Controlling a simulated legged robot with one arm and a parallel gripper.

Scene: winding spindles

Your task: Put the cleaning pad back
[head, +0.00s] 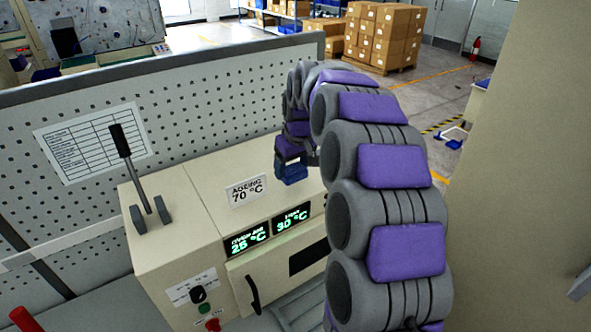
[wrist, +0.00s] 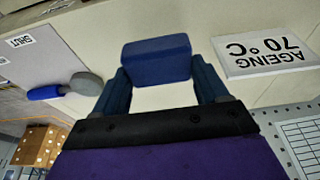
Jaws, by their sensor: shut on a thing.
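The cleaning pad, a dark blue block (wrist: 156,60), is held between the two blue fingers of my gripper (wrist: 163,84) in the wrist view. My gripper is shut on it, and the pad sticks out past the fingertips. In the head view my gripper (head: 291,172) is at the far end of my arm, over the back right of the beige machine's top (head: 215,185). Fingers and pad blend together there. I cannot tell whether the pad touches the top.
An "AGEING 70 °C" sign (head: 246,190) is beside my gripper. A lever (head: 130,160) stands at the machine's left. Displays (head: 268,232) and a door handle (head: 253,293) are on its front. A perforated panel (head: 200,110) rises behind. A blue-handled grey disc (wrist: 86,83) shows in the wrist view.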

